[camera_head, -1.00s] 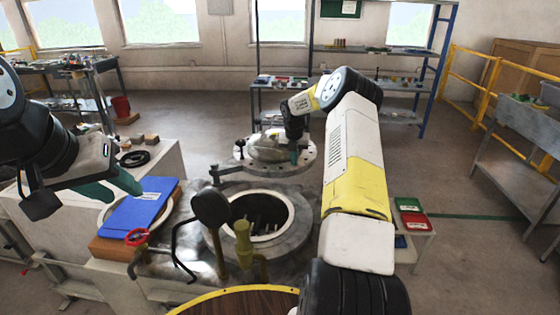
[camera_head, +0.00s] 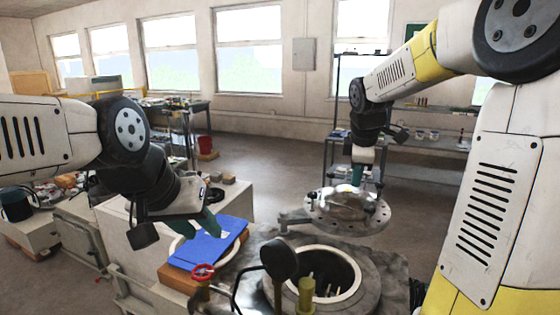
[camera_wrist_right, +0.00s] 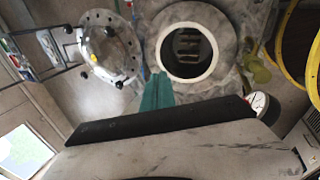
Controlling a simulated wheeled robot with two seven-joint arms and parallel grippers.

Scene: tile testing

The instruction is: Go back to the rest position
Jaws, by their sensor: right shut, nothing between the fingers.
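My left gripper (camera_head: 207,224) has green fingers, a little apart and empty, just above the left part of a blue folder (camera_head: 208,246).
Shelves (camera_head: 430,150) stand behind. Open floor (camera_head: 270,165) lies between the bench and the back wall.

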